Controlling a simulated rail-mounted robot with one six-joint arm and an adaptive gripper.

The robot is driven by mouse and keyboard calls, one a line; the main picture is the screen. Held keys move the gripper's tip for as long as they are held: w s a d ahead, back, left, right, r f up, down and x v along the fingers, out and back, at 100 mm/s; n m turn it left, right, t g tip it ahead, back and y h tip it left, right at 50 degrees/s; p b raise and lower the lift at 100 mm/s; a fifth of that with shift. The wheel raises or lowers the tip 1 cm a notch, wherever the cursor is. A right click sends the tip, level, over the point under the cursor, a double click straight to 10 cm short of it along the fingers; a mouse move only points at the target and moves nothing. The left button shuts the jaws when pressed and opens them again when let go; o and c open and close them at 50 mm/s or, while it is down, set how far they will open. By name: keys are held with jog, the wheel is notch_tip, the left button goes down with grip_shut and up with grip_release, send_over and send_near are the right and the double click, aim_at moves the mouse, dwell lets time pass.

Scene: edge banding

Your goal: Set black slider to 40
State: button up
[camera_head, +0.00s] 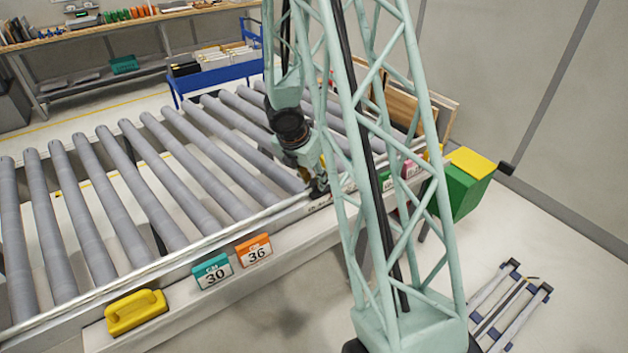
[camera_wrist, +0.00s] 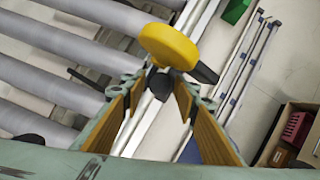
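My gripper (camera_head: 318,188) is low over the front rail of the roller conveyor, partly hidden by my arm in the head view. In the wrist view my gripper (camera_wrist: 160,92) has its two orange-padded fingers apart. A small dark piece (camera_wrist: 160,82) shows beyond and between the fingertips, below a rounded yellow part (camera_wrist: 168,45). I cannot tell for sure whether the dark piece is the black slider, or whether the fingers touch it. No number on a black slider is readable. A teal slider (camera_head: 213,272) reads 30 and an orange slider (camera_head: 254,250) reads 36.
A yellow handle (camera_head: 136,311) sits at the rail's near left. Green (camera_head: 386,181) and pink (camera_head: 410,168) tags show behind my arm. A green box with a yellow top (camera_head: 469,162) stands at the rail's right end.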

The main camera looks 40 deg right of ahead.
jog(key=shift+o, duration=0.7)
jog(key=shift+r, duration=0.2)
jog(key=v, duration=1.1)
jog(key=shift+a+r, duration=0.25)
jog(key=shift+a, duration=0.05)
jog(key=shift+s, duration=0.1)
dwell(0.6)
